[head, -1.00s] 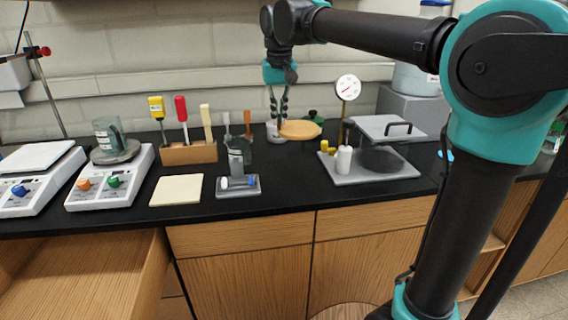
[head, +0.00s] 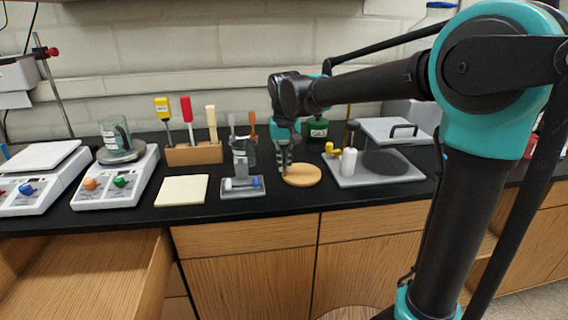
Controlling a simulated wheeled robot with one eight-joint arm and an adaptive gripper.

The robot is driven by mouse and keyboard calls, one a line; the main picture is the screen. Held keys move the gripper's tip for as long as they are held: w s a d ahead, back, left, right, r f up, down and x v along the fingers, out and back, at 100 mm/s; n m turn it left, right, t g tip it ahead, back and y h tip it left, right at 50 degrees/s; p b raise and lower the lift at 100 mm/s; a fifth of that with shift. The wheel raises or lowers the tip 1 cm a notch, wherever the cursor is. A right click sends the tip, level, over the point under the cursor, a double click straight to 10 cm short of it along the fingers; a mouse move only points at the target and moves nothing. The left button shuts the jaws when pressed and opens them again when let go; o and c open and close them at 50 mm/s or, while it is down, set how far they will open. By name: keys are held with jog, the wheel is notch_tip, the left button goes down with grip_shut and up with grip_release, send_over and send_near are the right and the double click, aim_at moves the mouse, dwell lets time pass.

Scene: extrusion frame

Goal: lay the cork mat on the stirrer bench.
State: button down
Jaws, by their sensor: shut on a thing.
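The cork mat (head: 303,176) is a thin round tan disc at the middle of the head view. My gripper (head: 285,167) points down at its left edge and is shut on that edge. The mat looks flat and level, at or just above the black stirrer bench (head: 300,200) near its front edge. I cannot tell whether the mat touches the bench top. The fingertips are small and partly merge with the dark background.
A small grey stand (head: 243,188) is close left of the mat, and a grey tray (head: 408,173) with a white bottle (head: 432,163) is close right. A cream square pad (head: 182,190), a wooden tool block (head: 194,153) and a stirrer with a beaker (head: 118,180) are farther left.

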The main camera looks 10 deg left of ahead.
jog(key=c, duration=1.7)
grip_release()
jog(key=shift+f, duration=0.1)
notch_tip(320, 180, up, 12)
jog(key=s, duration=0.1)
jog(key=shift+s+d, duration=0.15)
jog(key=shift+s, duration=0.05)
